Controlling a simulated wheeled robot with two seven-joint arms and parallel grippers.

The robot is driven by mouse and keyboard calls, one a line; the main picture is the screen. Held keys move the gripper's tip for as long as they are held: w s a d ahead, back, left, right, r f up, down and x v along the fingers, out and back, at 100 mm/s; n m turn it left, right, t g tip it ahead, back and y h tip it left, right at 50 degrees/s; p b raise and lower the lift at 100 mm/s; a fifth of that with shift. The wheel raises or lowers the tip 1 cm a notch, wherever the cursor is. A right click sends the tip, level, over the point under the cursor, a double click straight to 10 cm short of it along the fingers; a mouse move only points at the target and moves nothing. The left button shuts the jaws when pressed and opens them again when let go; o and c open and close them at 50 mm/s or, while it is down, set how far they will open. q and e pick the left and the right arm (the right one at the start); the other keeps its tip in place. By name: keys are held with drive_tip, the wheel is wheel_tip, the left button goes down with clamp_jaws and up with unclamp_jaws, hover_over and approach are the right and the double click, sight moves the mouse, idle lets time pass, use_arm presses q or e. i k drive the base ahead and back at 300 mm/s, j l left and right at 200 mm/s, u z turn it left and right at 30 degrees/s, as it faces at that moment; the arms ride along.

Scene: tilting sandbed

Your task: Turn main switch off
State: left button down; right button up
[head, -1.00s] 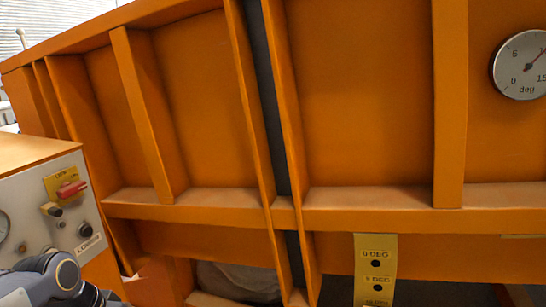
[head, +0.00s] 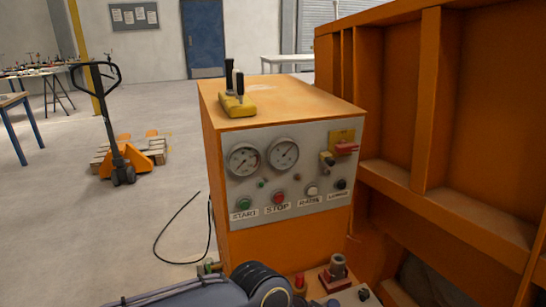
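The main switch appears to be the red handle (head: 346,148) on a yellow plate (head: 340,135) at the upper right of the grey control panel (head: 240,190). The red handle lies roughly level across the plate. The panel is on the front of an orange cabinet (head: 285,235). Below it are a green START button (head: 244,203), a red STOP button (head: 279,197), a white button (head: 312,190) and a black knob (head: 341,184). Part of my arm shows at the bottom edge. Neither gripper can be seen.
The ribbed orange sandbed wall (head: 460,130) stands close on the right. A yellow lever block (head: 238,104) sits on the cabinet top. Red fittings (head: 337,268) stand low in front. A pallet truck (head: 120,155) is on the left, with open floor between.

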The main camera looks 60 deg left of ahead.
sight(343, 147)
drive_tip(key=u, duration=1.6)
